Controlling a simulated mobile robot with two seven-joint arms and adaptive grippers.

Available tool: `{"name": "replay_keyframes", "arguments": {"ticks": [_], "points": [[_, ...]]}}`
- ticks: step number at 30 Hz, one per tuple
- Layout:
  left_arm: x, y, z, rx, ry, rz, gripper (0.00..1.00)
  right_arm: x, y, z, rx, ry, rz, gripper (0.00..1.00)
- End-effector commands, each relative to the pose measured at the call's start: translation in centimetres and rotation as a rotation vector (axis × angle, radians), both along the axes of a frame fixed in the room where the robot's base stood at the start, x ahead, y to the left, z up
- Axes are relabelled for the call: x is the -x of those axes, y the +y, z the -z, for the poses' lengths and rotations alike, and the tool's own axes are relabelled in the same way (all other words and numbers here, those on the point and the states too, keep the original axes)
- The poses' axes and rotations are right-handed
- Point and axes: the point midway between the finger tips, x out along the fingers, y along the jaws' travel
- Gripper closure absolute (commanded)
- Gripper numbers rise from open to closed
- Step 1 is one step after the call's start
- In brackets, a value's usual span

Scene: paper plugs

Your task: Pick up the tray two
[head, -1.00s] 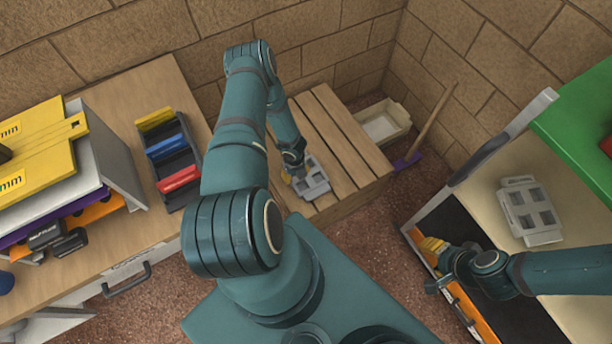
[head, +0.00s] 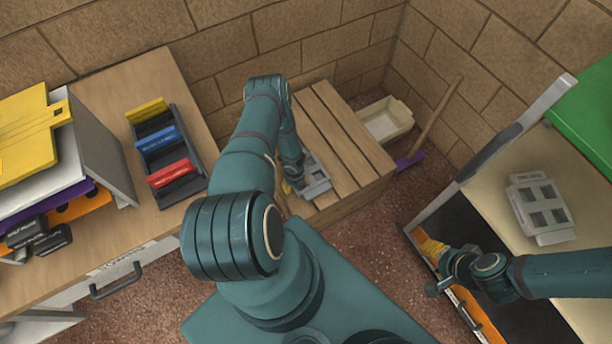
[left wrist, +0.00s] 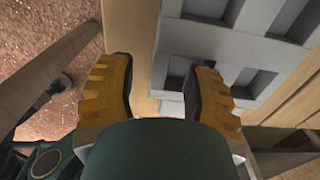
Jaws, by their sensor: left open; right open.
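A grey tray (head: 318,180) with square openings lies on a slatted wooden crate, partly hidden by my left arm. My left gripper (head: 292,188) is at its near left side, mostly hidden in the head view. In the left wrist view, my yellow-fingered left gripper (left wrist: 162,75) is open. The tray's edge (left wrist: 168,55) lies between its fingers, with the right finger over a tray opening; contact cannot be told. A similar grey tray (head: 540,208) lies on the right-hand table. Which is tray two cannot be told. My right gripper (head: 434,266) is open near that table's dark front edge.
The wooden crate (head: 345,138) stands by the brick wall. The left desk (head: 95,85) holds a dark rack (head: 165,150) with coloured pieces and stacked folders. Floor between crate and right table is clear.

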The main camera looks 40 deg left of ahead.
Motion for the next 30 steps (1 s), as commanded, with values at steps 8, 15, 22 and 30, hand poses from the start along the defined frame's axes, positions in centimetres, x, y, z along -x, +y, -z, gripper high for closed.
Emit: {"name": "replay_keyframes", "arguments": {"ticks": [8,15,22,30], "points": [[0.0,0.0,2.2,0.001,0.0,0.0,0.5,-0.3,0.0,1.4,0.002,-0.007,0.002,0.53],[0.0,0.0,2.1,0.001,0.0,-0.001,0.86,-0.3,0.0,1.3,0.001,-0.007,0.002,0.53],[0.0,0.0,2.1,0.001,0.0,-0.001,1.0,-0.3,0.0,1.4,0.001,-0.007,0.002,0.53],[0.0,0.0,2.1,0.001,0.0,-0.001,1.0,-0.3,0.0,1.3,0.001,-0.007,0.002,0.53]]}}
